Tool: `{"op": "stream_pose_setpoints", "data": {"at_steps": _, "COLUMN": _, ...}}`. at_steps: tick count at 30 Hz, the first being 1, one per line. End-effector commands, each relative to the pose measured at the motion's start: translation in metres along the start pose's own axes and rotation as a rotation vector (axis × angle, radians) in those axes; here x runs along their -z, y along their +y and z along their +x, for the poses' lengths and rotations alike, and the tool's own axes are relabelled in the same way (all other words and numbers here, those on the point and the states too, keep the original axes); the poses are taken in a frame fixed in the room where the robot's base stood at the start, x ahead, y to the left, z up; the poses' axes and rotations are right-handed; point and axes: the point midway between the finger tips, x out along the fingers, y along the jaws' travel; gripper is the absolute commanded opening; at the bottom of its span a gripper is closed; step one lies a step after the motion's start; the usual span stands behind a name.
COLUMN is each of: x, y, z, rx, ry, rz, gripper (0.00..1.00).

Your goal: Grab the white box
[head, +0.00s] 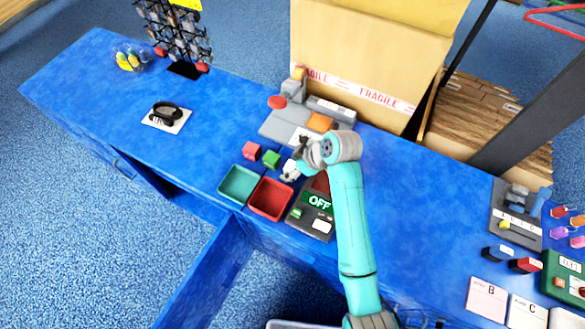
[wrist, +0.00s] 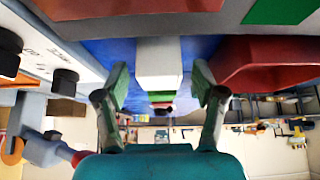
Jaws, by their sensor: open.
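The white box (wrist: 158,62) shows in the middle of the wrist view, in line with the gap between my fingertips. My gripper (wrist: 160,86) is open, with one finger to each side of the box and visible gaps between. In the head view the white box (head: 290,171) sits on the blue counter, partly hidden by my gripper (head: 297,164). I cannot tell how deep it is between the fingers. A green cube (head: 271,159) and a red cube (head: 251,150) stand in a row to its left.
A teal tray (head: 223,192) and a red tray (head: 253,203) lie just in front of the cubes. A grey device (head: 275,130) stands behind them, and an OFF panel (head: 317,224) is to the right of the red tray.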

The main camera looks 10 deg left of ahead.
Motion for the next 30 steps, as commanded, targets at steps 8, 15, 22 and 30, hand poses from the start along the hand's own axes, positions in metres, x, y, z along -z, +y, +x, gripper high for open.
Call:
{"op": "stream_pose_setpoints", "data": {"at_steps": 8, "x": 0.000, "y": 0.000, "z": 0.000, "rx": 0.000, "ry": 0.000, "rz": 0.000, "gripper": 0.54}}
{"op": "stream_pose_setpoints", "data": {"at_steps": 15, "x": 0.000, "y": 0.000, "z": 0.000, "rx": 0.000, "ry": 0.000, "rz": 0.000, "gripper": 0.04}}
{"op": "stream_pose_setpoints", "data": {"at_steps": 22, "x": 0.001, "y": 0.000, "z": -0.001, "rx": -0.001, "ry": 0.000, "rz": 0.000, "gripper": 0.04}}
{"op": "stream_pose_setpoints", "data": {"at_steps": 30, "x": 0.020, "y": 0.001, "z": -0.030, "rx": -0.004, "ry": 0.003, "rz": -0.003, "gripper": 0.04}}
